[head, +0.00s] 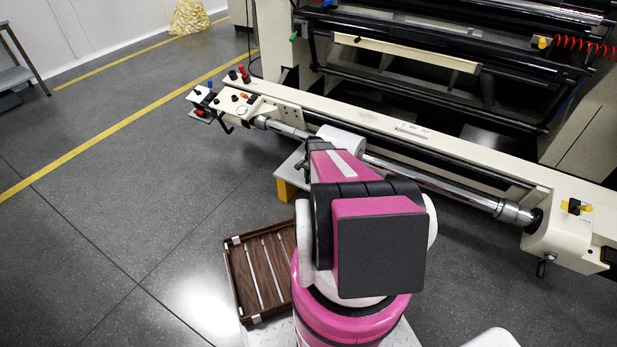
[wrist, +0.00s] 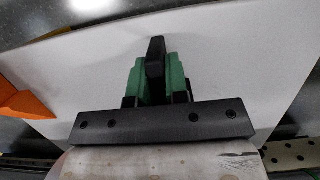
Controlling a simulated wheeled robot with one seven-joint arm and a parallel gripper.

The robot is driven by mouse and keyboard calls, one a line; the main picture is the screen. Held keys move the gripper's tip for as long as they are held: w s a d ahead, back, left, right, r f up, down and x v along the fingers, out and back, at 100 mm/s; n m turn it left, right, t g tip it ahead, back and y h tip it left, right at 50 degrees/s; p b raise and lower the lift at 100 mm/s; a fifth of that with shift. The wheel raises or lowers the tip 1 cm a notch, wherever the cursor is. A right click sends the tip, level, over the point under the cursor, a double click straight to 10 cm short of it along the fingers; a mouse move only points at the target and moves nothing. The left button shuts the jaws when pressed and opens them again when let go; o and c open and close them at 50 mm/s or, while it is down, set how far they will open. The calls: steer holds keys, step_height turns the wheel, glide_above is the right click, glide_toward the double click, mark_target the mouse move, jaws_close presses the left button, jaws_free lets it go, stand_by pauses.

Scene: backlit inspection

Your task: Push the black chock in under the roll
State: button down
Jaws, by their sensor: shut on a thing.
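In the wrist view my gripper (wrist: 156,82) has green fingers closed on the black chock (wrist: 155,50). The chock sticks up between the fingers, over a pale flat surface (wrist: 80,75); I cannot tell whether it touches that surface. In the head view a white roll (head: 343,139) shows on a shiny steel shaft (head: 430,180), partly hidden by my arm. The gap under the roll is not visible, so I cannot tell how the chock stands to the roll.
An orange wedge-shaped thing (wrist: 25,103) lies at the left in the wrist view. A pale platform (head: 289,166) with a yellow part below it is left of my arm. A brown slatted tray (head: 234,277) is at lower left. A cream machine beam (head: 400,130) runs behind the shaft.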

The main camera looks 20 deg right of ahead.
steer(key=shift+w+d, duration=0.95)
steer(key=shift+d, duration=0.25)
stand_by(0.5)
steer(key=c, duration=1.1)
jaws_free()
steer(key=shift+o, duration=0.2)
steer(key=shift+r, duration=0.1)
